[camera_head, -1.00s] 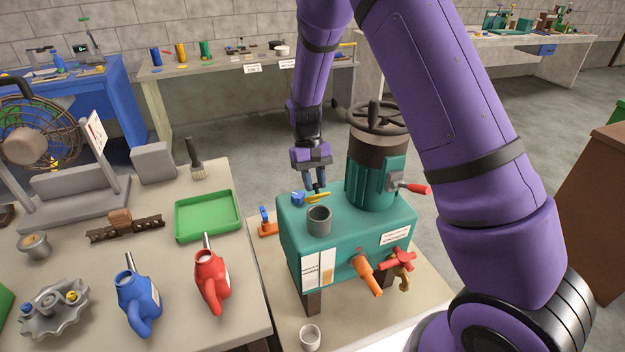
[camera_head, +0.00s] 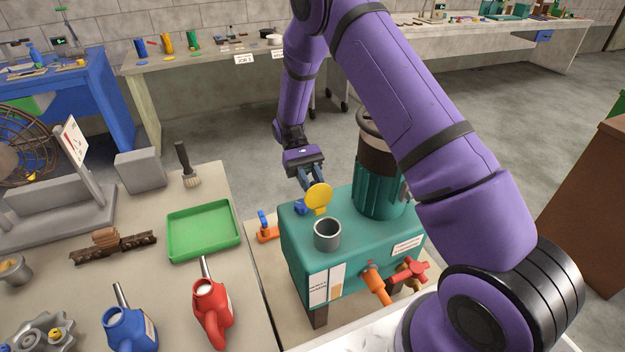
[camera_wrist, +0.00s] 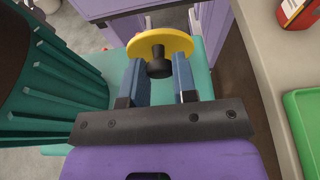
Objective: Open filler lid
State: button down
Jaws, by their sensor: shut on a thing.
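The filler lid is a yellow disc (camera_head: 318,198) with a dark knob (camera_wrist: 158,68). It stands tilted up steeply above the teal tank (camera_head: 340,268), its yellow face showing in the head view. My gripper (camera_head: 309,181) is shut on the knob; in the wrist view a blue finger (camera_wrist: 159,80) lies on each side of it. A grey open cylinder (camera_head: 327,235), looking like the filler neck, stands on the tank top in front of the lid. A small blue part (camera_head: 300,207) sits beside the lid. The lid's lower edge is hard to make out.
A ribbed teal motor housing (camera_head: 381,180) rises at the tank's right, close to my arm. Orange (camera_head: 377,285) and red (camera_head: 418,271) handles stick out in front. A green tray (camera_head: 203,230), a red can (camera_head: 211,305) and a blue can (camera_head: 130,330) stand on the left table.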

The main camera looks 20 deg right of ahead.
jog(key=shift+w+f+g, duration=0.15)
jog(key=shift+w+g, duration=0.1)
jog(key=shift+g, duration=0.15)
jog(key=c, duration=0.9)
grip_release()
jog(key=shift+w, duration=0.1)
jog(key=v, duration=0.7)
jog(key=shift+w, duration=0.15)
